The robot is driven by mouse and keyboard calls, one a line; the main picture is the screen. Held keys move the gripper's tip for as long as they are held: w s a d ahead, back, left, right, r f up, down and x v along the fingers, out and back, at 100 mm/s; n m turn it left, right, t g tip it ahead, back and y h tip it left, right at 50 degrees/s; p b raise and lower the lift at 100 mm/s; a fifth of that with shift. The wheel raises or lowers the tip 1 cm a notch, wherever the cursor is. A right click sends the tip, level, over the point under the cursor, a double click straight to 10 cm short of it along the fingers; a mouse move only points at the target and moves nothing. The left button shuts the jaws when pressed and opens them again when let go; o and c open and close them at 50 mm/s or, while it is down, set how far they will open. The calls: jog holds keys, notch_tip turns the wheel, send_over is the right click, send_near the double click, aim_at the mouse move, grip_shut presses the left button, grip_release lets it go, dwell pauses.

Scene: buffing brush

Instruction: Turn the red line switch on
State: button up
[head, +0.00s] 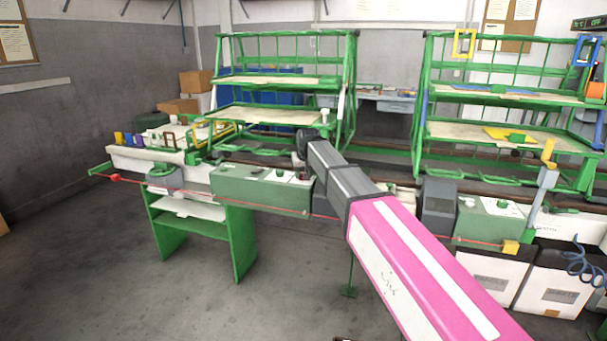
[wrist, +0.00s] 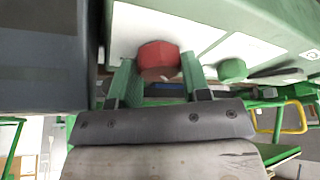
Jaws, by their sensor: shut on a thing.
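The red line switch (wrist: 157,58) is a faceted red knob on the white panel (wrist: 215,40) of a green machine housing, in the wrist view. My gripper (wrist: 156,77) is shut on it, one green finger on each side of the knob. In the head view my pink and grey arm reaches to the machine line, and its far end covers the gripper and this switch.
In the wrist view a green knob (wrist: 231,70) sits right of the red one, and a dark grey block (wrist: 45,55) stands close on the left. In the head view green racks (head: 285,85) stand behind the line. Open floor (head: 90,265) lies at the front left.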

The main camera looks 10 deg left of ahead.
jog(key=m, duration=0.2)
jog(key=m+h, duration=0.1)
jog(key=m, duration=0.1)
jog(key=shift+a+m+t+h, duration=0.15)
jog(key=shift+m+t+h, duration=0.15)
jog(key=shift+t, duration=0.1)
jog(key=m+h, duration=0.1)
jog(key=m, duration=0.3)
jog(key=shift+m+h, duration=0.3)
jog(key=shift+h, duration=0.1)
jog(key=m, duration=0.2)
jog(key=m+g+h, duration=0.1)
jog(key=m, duration=0.1)
jog(key=shift+w+a+h, duration=0.1)
jog(key=shift+h, duration=0.2)
jog(key=shift+m+g+h, duration=0.5)
jog(key=shift+m+g, duration=0.2)
jog(key=shift+m, duration=1.7)
jog(key=o, duration=0.9)
